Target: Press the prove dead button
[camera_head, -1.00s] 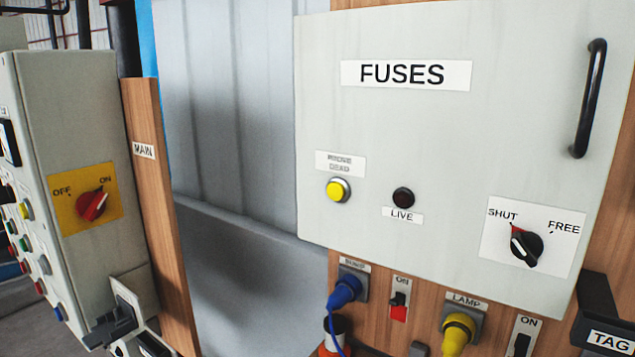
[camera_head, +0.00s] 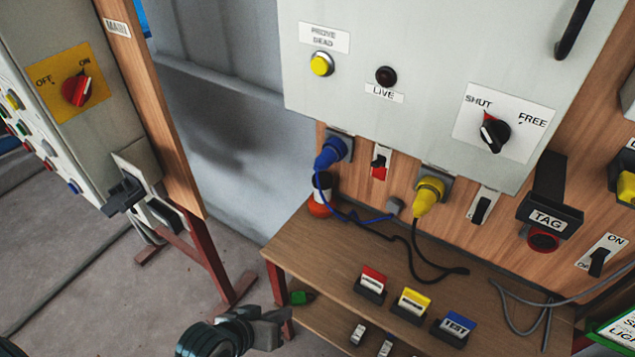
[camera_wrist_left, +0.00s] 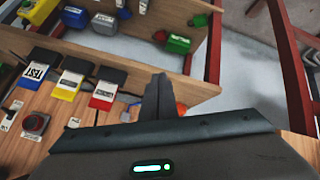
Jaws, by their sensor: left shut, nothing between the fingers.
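The prove dead button (camera_head: 321,64) is a yellow round button in a metal ring. It sits at the left of the pale grey fuses panel (camera_head: 420,50), under the label "PROVE DEAD" (camera_head: 324,37). My left gripper (camera_head: 284,318) is low in the head view, left of the wooden shelf and well below the button. Its fingers are shut and empty. In the left wrist view the shut fingers (camera_wrist_left: 158,97) point toward the wooden shelf. The button does not show in that view. My right gripper is not in view.
A dark live lamp (camera_head: 386,76) and a shut/free switch (camera_head: 494,132) share the panel. Blue (camera_head: 332,153) and yellow (camera_head: 428,195) plugs hang below. Coloured blocks stand on the shelf (camera_head: 330,250). A grey cabinet (camera_head: 40,30) stands left.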

